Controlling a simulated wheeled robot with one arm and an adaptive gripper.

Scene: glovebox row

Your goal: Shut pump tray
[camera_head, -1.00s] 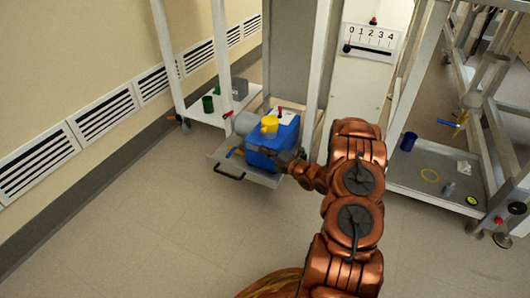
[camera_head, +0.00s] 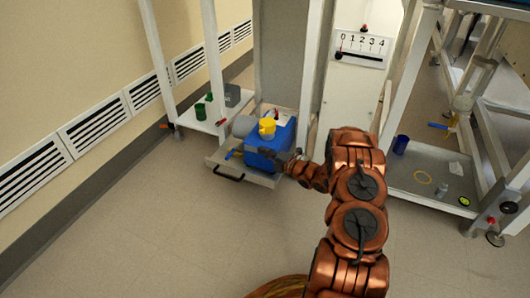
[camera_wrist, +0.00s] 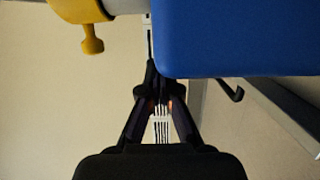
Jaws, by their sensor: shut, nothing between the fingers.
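The pump tray (camera_head: 264,180) is a grey shelf standing out from the base of a tall cabinet, with a black handle (camera_head: 229,175) on its front edge. A blue pump (camera_head: 262,158) with a yellow cap (camera_head: 267,128) and a grey cylinder (camera_head: 244,126) sits on it. My gripper (camera_head: 283,157) is at the pump's right side, small and dark in the head view. In the wrist view my gripper (camera_wrist: 159,85) is shut and empty, its tips beside a corner of the blue body (camera_wrist: 240,40). I cannot tell whether they touch. A yellow knob (camera_wrist: 92,42) shows at upper left.
A white-framed rack (camera_head: 197,122) with green cups stands left of the tray. A cabinet post (camera_head: 309,85) rises close behind my gripper. At right, a low shelf (camera_head: 410,180) holds a blue cup (camera_head: 401,144). The floor in front is clear.

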